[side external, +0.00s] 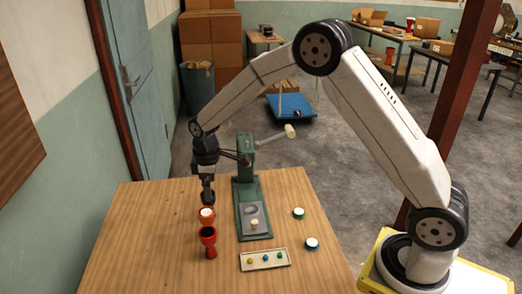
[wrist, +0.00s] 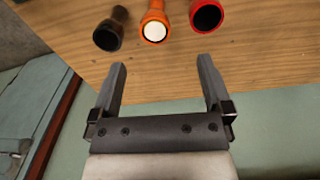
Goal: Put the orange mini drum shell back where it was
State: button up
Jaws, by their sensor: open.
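The orange mini drum shell (side external: 206,221) stands upright on the wooden table with a white round top. It also shows in the wrist view (wrist: 153,37), between a black shell (wrist: 109,36) and a red shell (wrist: 205,17). In the side view the red shell (side external: 209,249) stands just in front of the orange one, with a dark open mouth. My gripper (wrist: 162,66) is open, with nothing between its fingers. In the side view its dark end is above and just behind the orange shell. The black shell is hard to tell from my gripper there.
A green press (side external: 246,190) with a lever stands right of the shells. A shallow tray (side external: 265,267) with small coloured pieces lies at the front. A green-rimmed drum (side external: 298,213) and a blue-rimmed drum (side external: 312,244) stand at the right. The table's left side is clear.

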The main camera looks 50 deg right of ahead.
jog(key=s+d+r+m+t, duration=0.1)
jog(key=s+m, duration=0.3)
jog(key=s, duration=0.7)
jog(key=s+d+r+m+t, duration=0.1)
jog(key=s+r+m, duration=0.1)
jog(key=s, duration=0.9)
jog(key=shift+s+r+m, duration=0.2)
jog(key=shift+m, duration=0.7)
jog(key=shift+d, duration=0.1)
